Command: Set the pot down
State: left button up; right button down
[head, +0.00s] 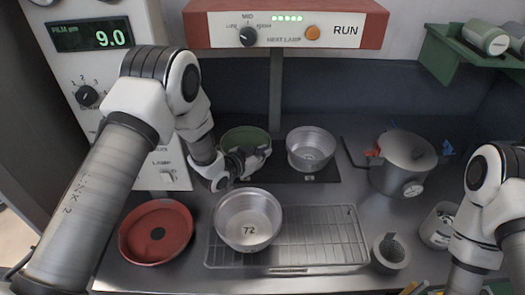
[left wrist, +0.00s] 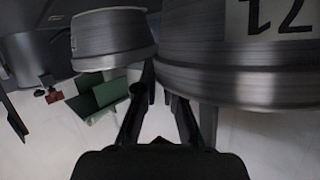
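The silver pot (head: 248,206), marked 72, sits upright over the left part of the wire rack (head: 315,238). In the left wrist view this pot (left wrist: 240,85) is close by, upside down in the picture, at the upper right. My left gripper (head: 258,160) is just behind the pot, in front of the green pan (head: 245,136). Its fingers (left wrist: 162,100) are apart, with nothing seen between them. They look clear of the pot, though the wrist view does not fully show the gap. My right arm shows at the right edge; its gripper is out of view.
A second silver pot (head: 311,146) stands on the dark plate behind. A red pan (head: 156,232) is at left. A lidded pot with a gauge (head: 404,160), a perforated cup (head: 391,251) and a canister (head: 437,228) stand at right. The rack's right part is clear.

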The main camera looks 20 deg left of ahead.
pick_arm(q)
jog(key=shift+o, duration=1.1)
jog(key=shift+s+a, duration=0.1)
jog(key=shift+s, duration=0.1)
jog(key=b+v, duration=0.3)
jog(key=v, duration=0.8)
jog(key=shift+s+r, duration=0.25)
jog(key=shift+s, duration=0.05)
jog(key=shift+a, duration=0.1)
